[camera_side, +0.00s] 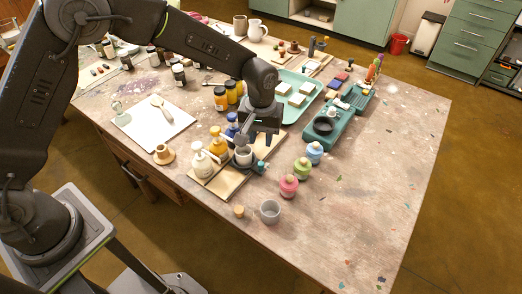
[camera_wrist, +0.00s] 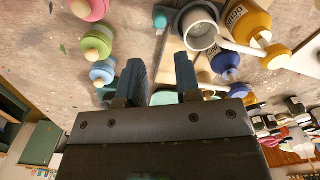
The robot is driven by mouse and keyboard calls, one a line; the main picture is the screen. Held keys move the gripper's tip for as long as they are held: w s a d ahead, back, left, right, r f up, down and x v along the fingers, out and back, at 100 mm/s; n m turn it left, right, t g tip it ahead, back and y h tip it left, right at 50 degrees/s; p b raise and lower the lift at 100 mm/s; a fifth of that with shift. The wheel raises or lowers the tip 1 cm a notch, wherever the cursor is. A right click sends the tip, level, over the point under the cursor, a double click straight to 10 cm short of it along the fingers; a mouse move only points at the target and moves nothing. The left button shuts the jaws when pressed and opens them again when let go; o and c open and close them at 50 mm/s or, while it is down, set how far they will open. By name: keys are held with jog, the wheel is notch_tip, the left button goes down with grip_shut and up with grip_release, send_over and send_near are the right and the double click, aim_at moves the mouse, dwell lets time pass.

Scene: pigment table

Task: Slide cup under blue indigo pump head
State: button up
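A light grey cup (camera_side: 243,156) stands on the wooden board (camera_side: 217,193) in front of the pump bottles. In the wrist view the cup (camera_wrist: 201,28) sits in a dark round holder, its rim close to the ochre pump's white spout (camera_wrist: 238,48). The blue indigo bottle (camera_side: 232,126) is at the far end of the bottle row; in the wrist view it (camera_wrist: 225,66) is beside the cup, nearer my gripper. My gripper (camera_wrist: 163,70) is open, fingers apart and empty, with the cup beyond the right fingertip. In the side view my gripper (camera_side: 246,138) hides part of the cup's surroundings.
The ochre bottle (camera_side: 217,145) and white bottle (camera_side: 203,164) share the board. Pink (camera_side: 288,186), green (camera_side: 303,168) and light blue (camera_side: 314,153) jars stand to the right. A grey mug (camera_side: 269,211) is at the front.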

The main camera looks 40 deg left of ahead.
notch_tip(320, 180, up, 4)
send_over(261, 163)
jog(key=shift+r, duration=0.2)
jog(key=shift+o, duration=0.4)
jog(key=shift+o, duration=1)
jog(key=shift+w+n, duration=0.1)
jog(key=shift+n, duration=0.6)
notch_tip(261, 163, down, 14)
jog(key=n, duration=1)
jog(key=shift+g, duration=0.4)
jog(key=shift+r, duration=0.1)
jog(key=shift+c, duration=0.3)
grip_shut()
